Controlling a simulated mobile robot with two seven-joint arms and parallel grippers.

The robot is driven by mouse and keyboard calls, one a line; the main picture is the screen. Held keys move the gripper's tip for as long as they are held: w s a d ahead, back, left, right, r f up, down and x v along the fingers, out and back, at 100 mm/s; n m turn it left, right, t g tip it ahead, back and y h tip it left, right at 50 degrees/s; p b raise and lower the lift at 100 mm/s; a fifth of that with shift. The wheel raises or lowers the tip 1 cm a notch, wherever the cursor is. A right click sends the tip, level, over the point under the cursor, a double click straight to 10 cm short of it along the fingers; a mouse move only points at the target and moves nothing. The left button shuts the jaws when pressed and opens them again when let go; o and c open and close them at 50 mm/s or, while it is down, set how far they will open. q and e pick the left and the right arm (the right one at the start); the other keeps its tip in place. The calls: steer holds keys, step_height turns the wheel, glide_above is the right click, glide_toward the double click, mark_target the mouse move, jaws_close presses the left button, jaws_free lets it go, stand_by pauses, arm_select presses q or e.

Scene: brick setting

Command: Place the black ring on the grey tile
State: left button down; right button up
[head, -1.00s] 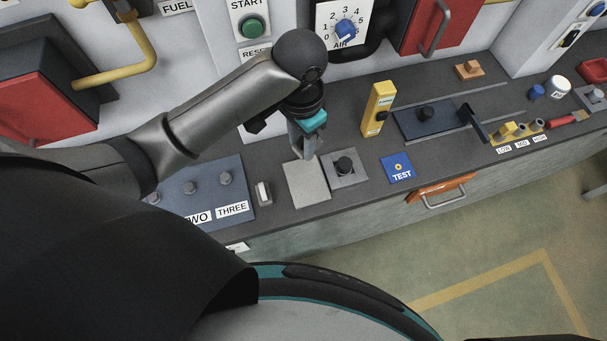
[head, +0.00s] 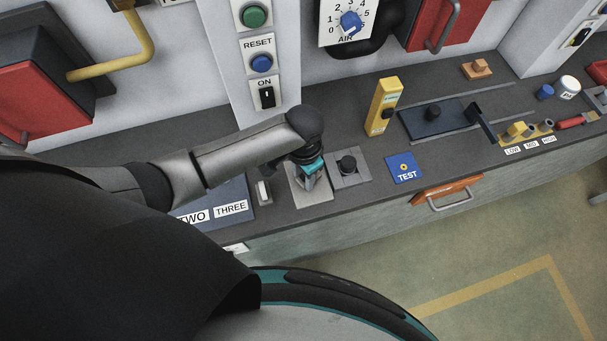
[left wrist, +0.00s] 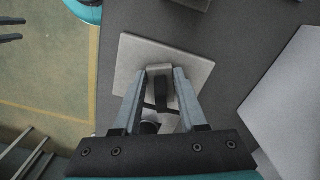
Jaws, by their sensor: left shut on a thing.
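The light grey tile (head: 304,201) lies flat near the bench's front edge, partly covered by my left gripper. It also shows in the left wrist view (left wrist: 194,68), under the fingertips. My left gripper (head: 310,182) points down over the tile. I cannot tell whether the ring touches the tile.
A blue TEST plate (head: 403,168) and a yellow block (head: 383,106) are farther right.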

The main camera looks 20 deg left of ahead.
arm_select(q)
steer(key=shift+c, duration=2.3)
jaws_free()
steer(key=shift+f, duration=0.1)
step_height(320, 180, up, 12)
steer(key=p, duration=0.2)
